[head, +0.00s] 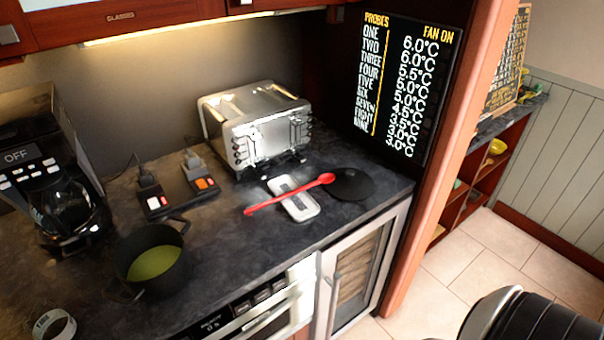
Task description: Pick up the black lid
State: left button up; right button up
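A flat, round black lid (351,184) lies on the dark countertop near its right end, in front of the dark display panel. The bowl of a red spoon (288,194) reaches close to the lid's left edge; I cannot tell whether they touch. A black pot (130,270) with green contents stands uncovered at the left front of the counter.
The spoon crosses a white spoon rest (300,207). A silver toaster (256,125) stands behind it. A coffee maker (45,165) and a black device with lit switches (178,190) are at left. The countertop (225,240) is clear between pot and spoon.

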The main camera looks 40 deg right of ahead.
aim_at(349, 184)
jog(key=l+z, duration=0.2)
jog(key=l, duration=0.25)
jog(key=i+l+z, duration=0.1)
jog(key=l+z, duration=0.15)
jog(key=l, duration=0.15)
jog(key=i+l+z, duration=0.2)
jog(key=l, duration=0.2)
jog(key=k+l, duration=0.05)
jog(key=k, duration=0.05)
